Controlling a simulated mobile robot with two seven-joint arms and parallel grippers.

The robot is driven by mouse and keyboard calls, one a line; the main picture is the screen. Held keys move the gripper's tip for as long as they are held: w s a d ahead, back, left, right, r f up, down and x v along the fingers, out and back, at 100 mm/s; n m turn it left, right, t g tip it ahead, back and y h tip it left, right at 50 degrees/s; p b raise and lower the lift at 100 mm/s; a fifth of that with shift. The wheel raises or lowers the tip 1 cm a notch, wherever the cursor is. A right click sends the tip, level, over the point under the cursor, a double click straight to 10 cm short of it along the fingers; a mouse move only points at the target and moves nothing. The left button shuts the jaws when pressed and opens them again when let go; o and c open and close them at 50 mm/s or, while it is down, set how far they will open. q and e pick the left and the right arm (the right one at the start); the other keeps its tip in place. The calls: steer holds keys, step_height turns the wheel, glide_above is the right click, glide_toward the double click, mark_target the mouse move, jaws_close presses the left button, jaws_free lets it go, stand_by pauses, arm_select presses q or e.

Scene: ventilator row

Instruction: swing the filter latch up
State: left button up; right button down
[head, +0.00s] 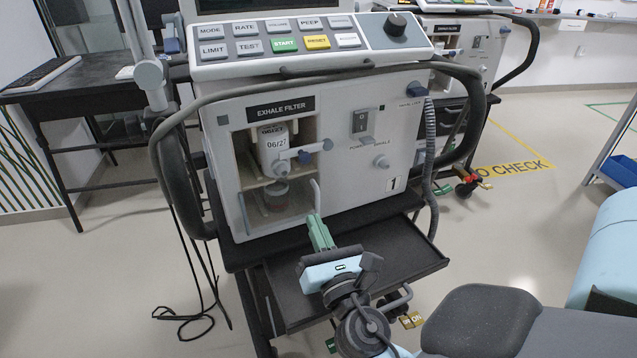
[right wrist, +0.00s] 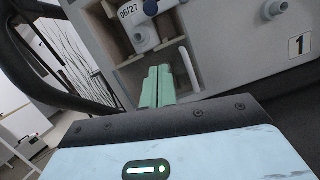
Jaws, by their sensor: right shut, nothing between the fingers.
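The exhale filter bay (head: 240,165) is an open recess in the front of the near ventilator (head: 350,190). A white filter canister (head: 270,148) labelled 06/27 stands in it, also visible at the top of the right wrist view (right wrist: 133,14). The apparent latch is a pale bar (head: 290,154) with blue-grey knobs, lying nearly level across the canister's front. My right gripper (head: 314,220) has green fingers, shut and empty, below the bay and pointing at the machine. It appears apart from the latch. In the right wrist view its fingers (right wrist: 158,85) lie together. My left gripper is not in view.
A pale upright handle (head: 316,194) stands near the bay's lower right corner, close beyond my right fingertips. A dark shelf (head: 400,262) juts out under the ventilator. A grey hose (head: 170,125) loops at left. A corrugated hose (head: 430,140) hangs at right.

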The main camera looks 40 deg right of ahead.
mark_target(307, 153)
steer(key=w+d+r+p, duration=0.3)
steer(key=w+r+p, duration=0.1)
steer(key=w+r, duration=0.1)
steer(key=shift+x, duration=0.9)
steer(key=shift+a+r, duration=0.1)
steer(key=shift+r, duration=0.05)
steer(key=shift+r+m, duration=0.25)
steer(key=shift+m, duration=0.15)
